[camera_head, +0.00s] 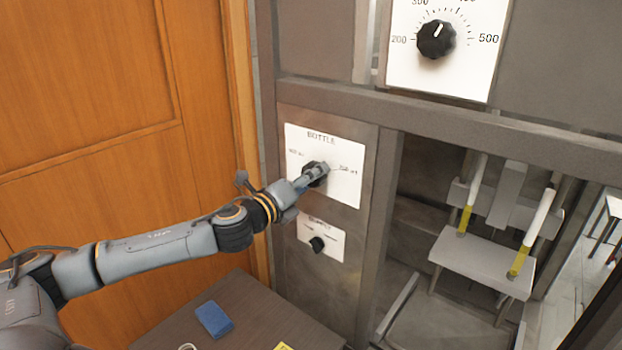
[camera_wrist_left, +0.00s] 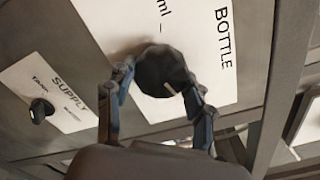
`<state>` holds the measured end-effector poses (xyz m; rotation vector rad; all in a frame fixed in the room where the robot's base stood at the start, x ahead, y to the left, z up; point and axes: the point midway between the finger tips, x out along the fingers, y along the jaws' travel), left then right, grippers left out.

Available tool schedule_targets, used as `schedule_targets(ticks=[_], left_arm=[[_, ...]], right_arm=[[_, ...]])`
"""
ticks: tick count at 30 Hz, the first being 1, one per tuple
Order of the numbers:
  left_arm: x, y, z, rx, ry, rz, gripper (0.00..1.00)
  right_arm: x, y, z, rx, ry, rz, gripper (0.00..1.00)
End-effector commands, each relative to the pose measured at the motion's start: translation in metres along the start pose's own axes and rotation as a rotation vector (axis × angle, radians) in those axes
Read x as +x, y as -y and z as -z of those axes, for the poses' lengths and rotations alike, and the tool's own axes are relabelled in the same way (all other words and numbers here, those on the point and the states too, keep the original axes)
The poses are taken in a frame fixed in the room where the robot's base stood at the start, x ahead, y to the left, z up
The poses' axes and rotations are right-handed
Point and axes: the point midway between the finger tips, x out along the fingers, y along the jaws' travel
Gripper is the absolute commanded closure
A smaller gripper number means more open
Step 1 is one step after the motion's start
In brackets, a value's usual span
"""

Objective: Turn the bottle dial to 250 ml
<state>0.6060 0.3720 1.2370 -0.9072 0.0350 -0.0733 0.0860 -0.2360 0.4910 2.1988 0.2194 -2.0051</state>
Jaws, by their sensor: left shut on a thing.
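The bottle dial is a black round knob on a white panel (camera_head: 345,190) headed BOTTLE, with a blurred label to its left and one that seems to read 250 ml to its right. In the left wrist view the knob (camera_wrist_left: 160,68) sits between the two fingers. A small light mark on its edge points toward the lower right of that view. My left gripper (camera_head: 317,174) is shut on the knob; it also shows in the left wrist view (camera_wrist_left: 160,82), one finger on each side. The gripper partly covers the knob in the head view. My right gripper is out of view.
A smaller SUPPLY panel with a black knob (camera_head: 317,244) lies just below. A larger dial (camera_head: 436,39) is at the upper right. A table (camera_head: 180,325) with a blue block (camera_head: 214,319) stands below my arm. The machine's open bay is to the right.

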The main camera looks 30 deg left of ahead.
Motion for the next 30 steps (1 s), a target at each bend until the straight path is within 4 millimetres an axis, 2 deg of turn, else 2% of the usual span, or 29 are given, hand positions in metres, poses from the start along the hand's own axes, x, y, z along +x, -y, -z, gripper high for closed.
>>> schedule_targets(ticks=[5, 6, 9, 20, 25, 30], left_arm=[[0.0, -0.001, 0.0, 0.004, 0.0, -0.001, 0.78], [0.0, -0.001, 0.0, 0.004, 0.0, -0.001, 0.41], [0.0, -0.001, 0.0, 0.003, 0.0, -0.001, 0.24], [0.0, 0.002, -0.002, 0.001, 0.001, 0.001, 0.24], [0.0, 0.018, -0.015, 0.004, 0.003, 0.003, 0.24], [0.0, 0.046, -0.036, 0.007, 0.007, 0.011, 0.24]], right_arm=[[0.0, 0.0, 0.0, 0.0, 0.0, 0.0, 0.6], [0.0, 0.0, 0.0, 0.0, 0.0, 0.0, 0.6], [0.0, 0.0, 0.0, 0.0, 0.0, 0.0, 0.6], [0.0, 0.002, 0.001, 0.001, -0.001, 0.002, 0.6], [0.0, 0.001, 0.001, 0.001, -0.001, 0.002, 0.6], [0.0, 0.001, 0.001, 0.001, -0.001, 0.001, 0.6]])
